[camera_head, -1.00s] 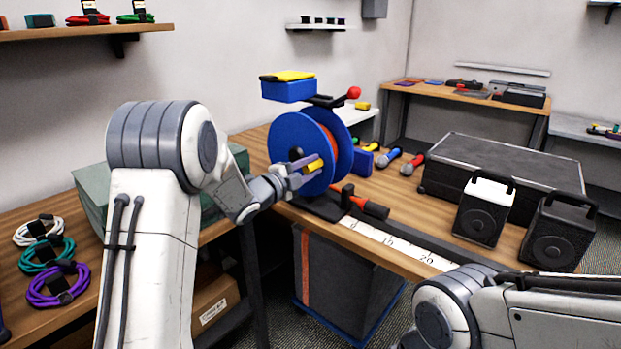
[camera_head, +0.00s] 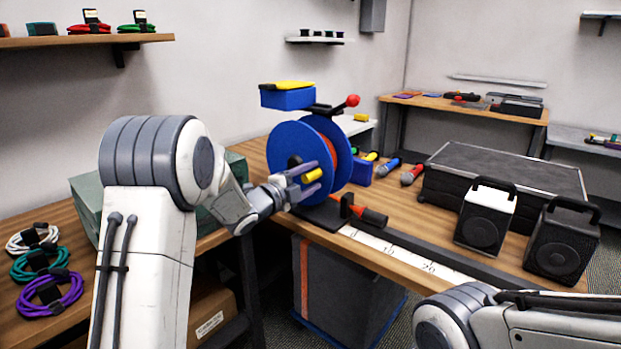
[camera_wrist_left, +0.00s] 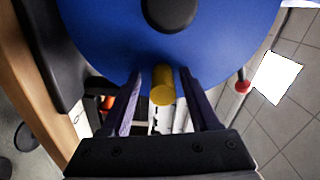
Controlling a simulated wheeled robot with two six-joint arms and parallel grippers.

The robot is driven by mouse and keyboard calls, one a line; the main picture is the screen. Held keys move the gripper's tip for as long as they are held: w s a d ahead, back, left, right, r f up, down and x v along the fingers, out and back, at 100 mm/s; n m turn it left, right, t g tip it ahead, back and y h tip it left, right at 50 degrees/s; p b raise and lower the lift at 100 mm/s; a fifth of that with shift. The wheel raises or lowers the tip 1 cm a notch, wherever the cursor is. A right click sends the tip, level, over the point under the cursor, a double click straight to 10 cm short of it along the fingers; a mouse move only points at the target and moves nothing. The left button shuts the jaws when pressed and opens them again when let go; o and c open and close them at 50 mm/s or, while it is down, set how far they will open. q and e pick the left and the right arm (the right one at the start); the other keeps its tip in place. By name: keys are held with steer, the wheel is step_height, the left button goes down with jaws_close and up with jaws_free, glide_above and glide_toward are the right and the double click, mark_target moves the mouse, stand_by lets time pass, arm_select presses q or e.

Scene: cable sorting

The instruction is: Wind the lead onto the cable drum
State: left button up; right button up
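The cable drum (camera_head: 290,144) has blue discs and stands upright on a black base at the bench's near edge. Some red lead (camera_head: 327,147) shows between its discs. A yellow crank handle (camera_head: 312,175) sticks out from the near disc. My left gripper (camera_head: 305,180) is at this handle, one finger on each side. In the left wrist view the yellow handle (camera_wrist_left: 162,86) lies between the spread fingers, with narrow gaps beside it. A black-and-orange piece (camera_head: 370,215) sits on the base beside the drum. My right gripper is out of view; only the right arm shows at lower right.
A blue box with a yellow top (camera_head: 287,97) and a red knob (camera_head: 352,100) are above the drum. A white scale strip (camera_head: 410,260) runs along the bench edge. Two speakers (camera_head: 486,214) and a black case (camera_head: 500,175) stand right. Coiled cables (camera_head: 48,290) lie left.

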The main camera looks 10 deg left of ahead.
arm_select(q)
steer(key=v, duration=1)
steer(key=shift+s, duration=0.2)
